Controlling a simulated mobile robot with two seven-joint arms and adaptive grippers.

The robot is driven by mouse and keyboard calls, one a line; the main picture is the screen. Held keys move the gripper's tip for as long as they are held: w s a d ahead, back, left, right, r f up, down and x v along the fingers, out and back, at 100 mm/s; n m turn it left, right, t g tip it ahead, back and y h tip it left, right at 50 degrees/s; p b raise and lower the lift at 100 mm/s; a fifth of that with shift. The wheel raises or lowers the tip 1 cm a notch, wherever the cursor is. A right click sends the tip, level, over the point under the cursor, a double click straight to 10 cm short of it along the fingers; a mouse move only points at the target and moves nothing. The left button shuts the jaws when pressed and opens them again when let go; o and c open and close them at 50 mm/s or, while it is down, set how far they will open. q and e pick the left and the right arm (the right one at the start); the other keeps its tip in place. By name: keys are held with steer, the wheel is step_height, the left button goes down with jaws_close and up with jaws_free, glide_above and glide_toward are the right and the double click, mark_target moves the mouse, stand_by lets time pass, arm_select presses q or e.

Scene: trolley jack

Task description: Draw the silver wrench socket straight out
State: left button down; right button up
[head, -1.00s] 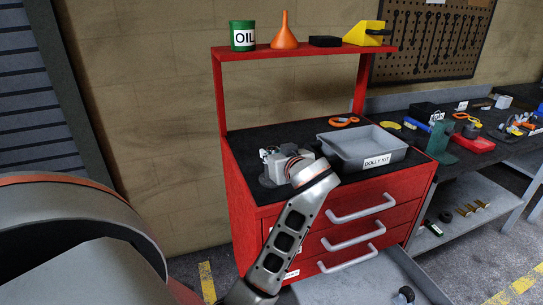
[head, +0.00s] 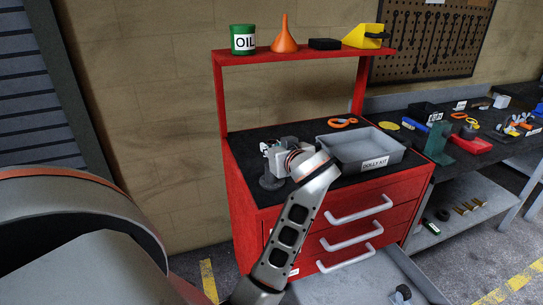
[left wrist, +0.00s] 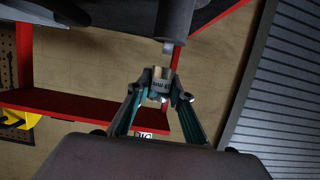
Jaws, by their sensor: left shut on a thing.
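In the left wrist view my left gripper (left wrist: 160,98) is shut on the silver wrench socket (left wrist: 160,84), a short metal cylinder with small dark lettering. Above it hangs a dark grey cylindrical part (left wrist: 175,20) with a small pale stub at its end. The socket looks apart from this stub, with a small gap between them. In the head view my left gripper (head: 269,152) is over the left part of the red cabinet's top, beside a dark grey upright part (head: 270,182). The socket is too small to make out there. My right gripper is not in view.
A grey tray marked DOLLY KIT (head: 345,158) stands right of my left wrist on the red cabinet (head: 248,195). An orange-handled tool (head: 343,122) lies behind it. A shelf (head: 300,50) above carries an oil can, a funnel and other items.

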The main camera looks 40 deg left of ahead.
mark_target(272, 142)
arm_select(q)
steer(key=shift+r, duration=0.2)
steer(key=shift+r+p, duration=1.3)
steer(key=shift+r, duration=1.2)
